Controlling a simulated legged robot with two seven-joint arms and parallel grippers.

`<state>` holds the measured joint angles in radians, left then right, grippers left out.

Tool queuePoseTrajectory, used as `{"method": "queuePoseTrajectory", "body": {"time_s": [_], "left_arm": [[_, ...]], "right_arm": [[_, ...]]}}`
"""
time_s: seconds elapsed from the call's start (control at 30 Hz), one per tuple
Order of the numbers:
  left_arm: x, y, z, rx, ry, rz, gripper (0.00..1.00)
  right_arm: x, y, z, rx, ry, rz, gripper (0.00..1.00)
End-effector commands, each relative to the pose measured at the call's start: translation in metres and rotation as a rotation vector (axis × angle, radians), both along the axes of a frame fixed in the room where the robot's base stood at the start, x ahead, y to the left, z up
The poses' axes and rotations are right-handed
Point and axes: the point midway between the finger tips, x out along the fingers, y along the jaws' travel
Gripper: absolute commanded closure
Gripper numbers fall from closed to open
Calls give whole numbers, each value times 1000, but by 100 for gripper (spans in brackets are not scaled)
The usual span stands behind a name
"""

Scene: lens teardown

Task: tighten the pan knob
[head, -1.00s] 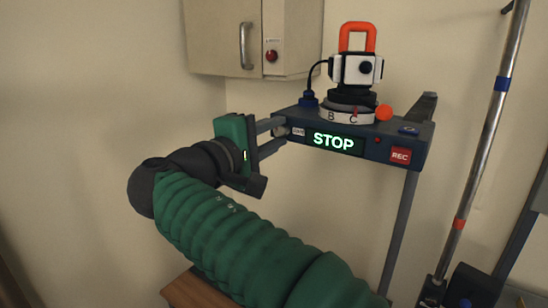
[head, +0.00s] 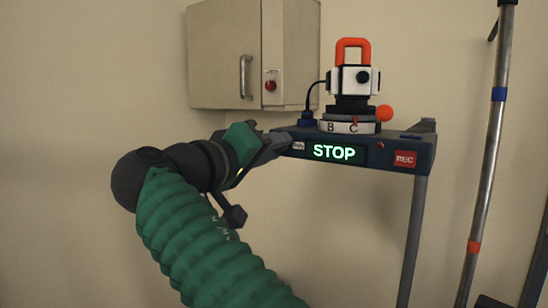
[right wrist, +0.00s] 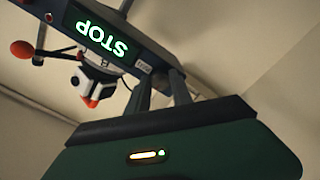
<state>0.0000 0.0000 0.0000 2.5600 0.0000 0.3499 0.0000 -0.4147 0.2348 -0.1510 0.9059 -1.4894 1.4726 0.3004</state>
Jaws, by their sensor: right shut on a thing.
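The dark blue control box (head: 393,155) has a lit STOP display (head: 334,152) and carries a white camera (head: 356,79) with an orange handle on a round base marked B and C (head: 338,127). My right gripper (head: 283,143) reaches the box's left end and is shut on what looks like the small grey knob there. Its fingers hide the knob, so its setting cannot be seen. An orange ball (head: 384,113) sticks out at the right of the round base. The right wrist view shows the fingers (right wrist: 158,84) meeting the box end. My left gripper is not in view.
A wall cabinet (head: 225,57) with a red button hangs behind, at the left. A metal pole (head: 488,150) with blue and red bands stands at the right. The box sits on a grey post (head: 413,235).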

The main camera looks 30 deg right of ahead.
Motion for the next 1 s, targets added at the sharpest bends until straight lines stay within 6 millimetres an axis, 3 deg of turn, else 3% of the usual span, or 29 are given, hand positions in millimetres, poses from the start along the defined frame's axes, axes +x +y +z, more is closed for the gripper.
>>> {"method": "queuePoseTrajectory", "body": {"time_s": [0.03,0.67,0.7,0.87,1.0], "left_arm": [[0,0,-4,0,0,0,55],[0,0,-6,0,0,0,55],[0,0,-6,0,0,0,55],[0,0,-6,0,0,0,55],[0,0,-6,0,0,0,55]], "right_arm": [[2,2,-7,13,-4,2,100],[3,2,-5,33,-53,4,100],[3,2,-5,33,-53,4,71],[2,2,-3,30,-56,3,51],[1,1,-2,29,-57,2,51]]}}
